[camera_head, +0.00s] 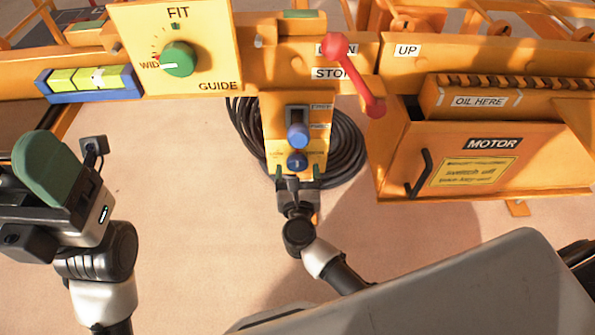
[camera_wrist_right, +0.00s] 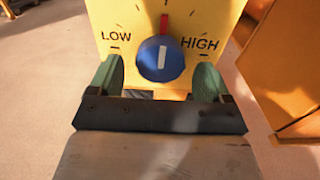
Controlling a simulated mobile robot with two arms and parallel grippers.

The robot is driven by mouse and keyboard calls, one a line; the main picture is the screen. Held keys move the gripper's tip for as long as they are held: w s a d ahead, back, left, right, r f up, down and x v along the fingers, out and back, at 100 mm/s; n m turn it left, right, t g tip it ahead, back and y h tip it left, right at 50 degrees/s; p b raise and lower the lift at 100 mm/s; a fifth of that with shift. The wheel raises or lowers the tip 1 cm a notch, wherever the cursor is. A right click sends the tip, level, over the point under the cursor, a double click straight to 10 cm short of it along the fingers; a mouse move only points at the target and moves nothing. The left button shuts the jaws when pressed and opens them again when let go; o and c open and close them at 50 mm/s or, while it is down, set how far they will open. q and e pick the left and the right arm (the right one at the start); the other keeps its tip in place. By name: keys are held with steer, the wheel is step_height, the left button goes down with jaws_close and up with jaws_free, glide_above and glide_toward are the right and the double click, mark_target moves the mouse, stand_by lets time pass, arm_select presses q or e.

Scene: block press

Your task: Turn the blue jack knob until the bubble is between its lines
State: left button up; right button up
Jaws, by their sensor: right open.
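The blue jack knob (camera_head: 297,160) is on the lower part of the yellow panel, and in the right wrist view the knob (camera_wrist_right: 160,58) has an upright white line between LOW and HIGH. My right gripper (camera_head: 297,174) is open just below the knob; in the wrist view its green fingers (camera_wrist_right: 158,80) stand to either side of the knob's lower part, apart from it. The level vial (camera_head: 90,78) is yellow-green in a blue holder at the left; the bubble is too small to place surely. My left gripper (camera_head: 50,170) is at the left, its opening hidden.
Above the jack knob is a blue-ended lever (camera_head: 298,135) in a slot. A green FIT GUIDE knob (camera_head: 178,60) is at upper left, and a red lever (camera_head: 355,75) is right of centre. A black coiled hose (camera_head: 345,145) hangs behind the panel. The MOTOR box (camera_head: 480,160) is at the right.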

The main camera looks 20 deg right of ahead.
steer(key=shift+w+d, duration=0.15)
steer(key=shift+w, duration=0.3)
steer(key=c, duration=0.9)
